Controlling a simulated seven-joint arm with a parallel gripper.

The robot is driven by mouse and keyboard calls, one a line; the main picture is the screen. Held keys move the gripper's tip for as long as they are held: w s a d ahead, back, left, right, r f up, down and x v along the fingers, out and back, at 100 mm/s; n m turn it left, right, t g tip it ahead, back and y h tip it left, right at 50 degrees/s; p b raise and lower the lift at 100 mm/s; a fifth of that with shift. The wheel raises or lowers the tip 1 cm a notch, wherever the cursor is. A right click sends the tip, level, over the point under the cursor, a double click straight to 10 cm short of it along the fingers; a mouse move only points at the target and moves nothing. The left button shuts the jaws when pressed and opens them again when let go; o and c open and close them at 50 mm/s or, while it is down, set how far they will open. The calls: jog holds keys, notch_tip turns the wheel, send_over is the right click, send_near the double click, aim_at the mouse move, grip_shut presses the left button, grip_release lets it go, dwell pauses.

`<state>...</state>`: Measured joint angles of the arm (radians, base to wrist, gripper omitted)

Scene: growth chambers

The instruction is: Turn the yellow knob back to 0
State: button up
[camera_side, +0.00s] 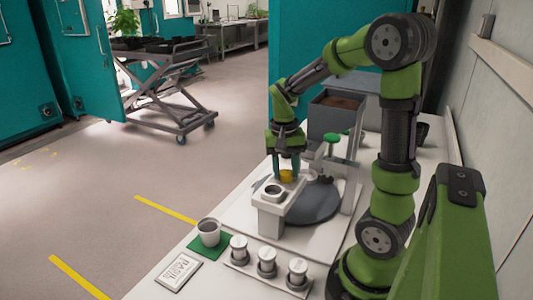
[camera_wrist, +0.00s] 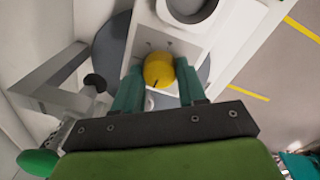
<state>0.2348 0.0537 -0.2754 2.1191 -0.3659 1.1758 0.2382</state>
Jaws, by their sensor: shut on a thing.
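The yellow knob (camera_side: 287,176) sits on top of a white block-shaped housing (camera_side: 268,215) on the workbench. In the wrist view the knob (camera_wrist: 158,70) is round, with a short dark mark on the side toward my gripper. My gripper (camera_side: 287,168) points down at it from above. In the wrist view the two green fingers (camera_wrist: 159,82) stand on either side of the knob, shut on it. No scale numbers can be read, so the knob's setting cannot be told.
A round white-rimmed opening (camera_side: 274,191) is in the housing beside the knob. A grey disc (camera_side: 314,203) lies behind it, near an upright with a green knob (camera_side: 332,139). A grey cup (camera_side: 209,231) on a green mat, a label plate (camera_side: 179,271) and several lidded jars (camera_side: 267,261) stand in front.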

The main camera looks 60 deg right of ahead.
aim_at(282, 173)
jog(key=shift+n, duration=0.5)
jog(key=o, duration=1.1)
jog(key=shift+c, duration=0.2)
notch_tip(282, 173, up, 17)
jog(key=shift+w+a, duration=0.3)
jog(key=shift+w, duration=0.1)
